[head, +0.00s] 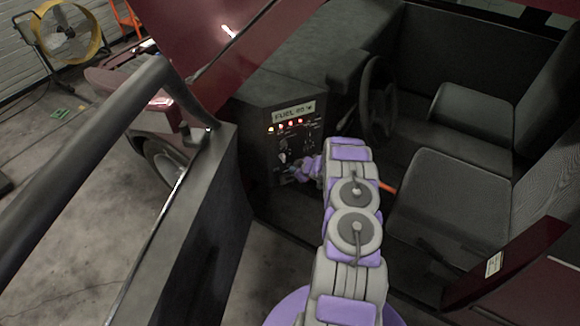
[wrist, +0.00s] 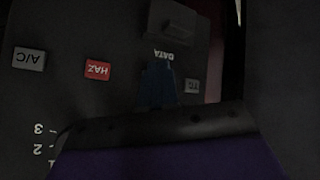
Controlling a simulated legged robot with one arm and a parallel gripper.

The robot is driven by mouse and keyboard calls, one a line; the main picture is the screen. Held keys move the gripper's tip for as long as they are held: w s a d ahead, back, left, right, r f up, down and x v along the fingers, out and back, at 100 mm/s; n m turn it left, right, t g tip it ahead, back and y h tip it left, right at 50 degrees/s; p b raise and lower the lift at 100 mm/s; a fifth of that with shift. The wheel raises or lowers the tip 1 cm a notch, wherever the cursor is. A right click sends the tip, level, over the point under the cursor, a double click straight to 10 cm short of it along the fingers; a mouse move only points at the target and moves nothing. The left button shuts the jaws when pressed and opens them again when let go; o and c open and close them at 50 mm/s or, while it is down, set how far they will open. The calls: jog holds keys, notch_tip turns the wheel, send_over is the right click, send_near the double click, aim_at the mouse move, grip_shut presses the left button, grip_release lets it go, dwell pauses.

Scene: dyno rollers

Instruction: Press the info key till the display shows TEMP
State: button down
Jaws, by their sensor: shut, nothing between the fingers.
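The display (head: 294,112) at the top of the dash panel (head: 262,160) is lit and reads FUEL, followed by small characters that are hard to read. No key marked info is legible. My gripper (head: 292,176) is shut and empty, low at the panel's front. In the wrist view, its dark bluish tip (wrist: 157,86) is close to an upside-down DATA label (wrist: 167,55) and covers the panel there. I cannot tell whether it touches a key. A dark raised block (wrist: 172,22) lies beyond the label.
A grey A/C key (wrist: 29,59), a red HAZ key (wrist: 97,70) and a grey TC key (wrist: 192,86) are around the tip. The steering wheel (head: 376,105) and seat (head: 445,200) are right of the panel. The vehicle's side wall (head: 195,220) is at left.

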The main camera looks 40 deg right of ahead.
jog(key=shift+w+d, duration=0.1)
jog(key=shift+w, duration=0.25)
dwell(0.6)
jog(key=shift+s, duration=0.8)
jog(key=s, duration=0.1)
jog(key=s+a+p, duration=0.1)
jog(key=s, duration=0.3)
jog(key=shift+a, duration=0.25)
dwell(1.0)
